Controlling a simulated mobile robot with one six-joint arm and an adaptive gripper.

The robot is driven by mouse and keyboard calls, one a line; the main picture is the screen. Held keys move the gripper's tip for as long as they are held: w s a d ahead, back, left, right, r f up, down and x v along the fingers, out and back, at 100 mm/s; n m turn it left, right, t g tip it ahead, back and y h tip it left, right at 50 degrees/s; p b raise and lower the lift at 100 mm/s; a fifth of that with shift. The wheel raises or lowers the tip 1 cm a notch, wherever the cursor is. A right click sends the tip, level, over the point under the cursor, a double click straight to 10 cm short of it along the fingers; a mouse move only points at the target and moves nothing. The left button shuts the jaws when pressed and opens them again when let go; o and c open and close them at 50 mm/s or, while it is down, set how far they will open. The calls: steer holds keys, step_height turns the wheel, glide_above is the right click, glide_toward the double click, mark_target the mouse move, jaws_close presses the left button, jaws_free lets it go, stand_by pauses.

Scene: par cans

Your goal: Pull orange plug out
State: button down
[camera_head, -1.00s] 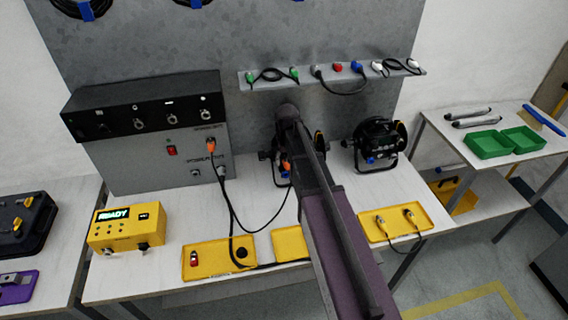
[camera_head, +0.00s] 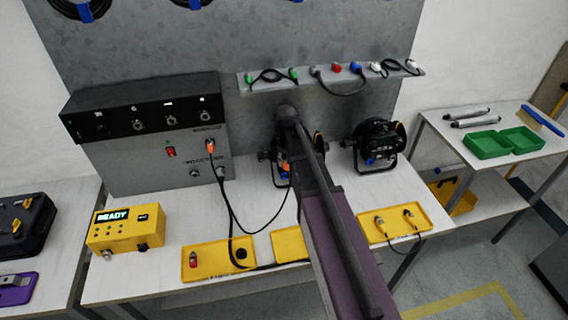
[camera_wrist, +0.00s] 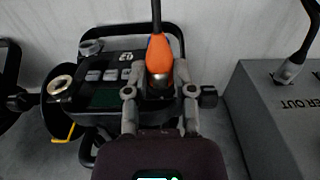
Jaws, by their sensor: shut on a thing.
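The orange plug (camera_wrist: 159,52) is between the two fingers of my gripper (camera_wrist: 160,90) in the wrist view. My gripper is shut on it, near its metal end, and a black cable leads away from the plug. Behind it is the black par can (camera_wrist: 97,98) with its buttons and small panel. The fingers hide where the plug meets the can, so I cannot tell whether it is seated. In the head view my arm covers much of this can, and a bit of the orange plug (camera_head: 286,167) shows beside the arm.
A second par can (camera_head: 375,145) stands to the right. Yellow trays (camera_head: 218,260) line the table front, beside a yellow READY box (camera_head: 126,229). A shelf (camera_head: 330,80) with connectors hangs above.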

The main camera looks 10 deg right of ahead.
steer(key=shift+s, duration=2.3)
stand_by(0.9)
steer(key=b, duration=0.3)
glide_above(219, 260)
steer(key=shift+f, duration=1.45)
step_height(219, 260, down, 11)
steer(key=b, duration=1.1)
steer(key=shift+f, duration=0.15)
stand_by(0.9)
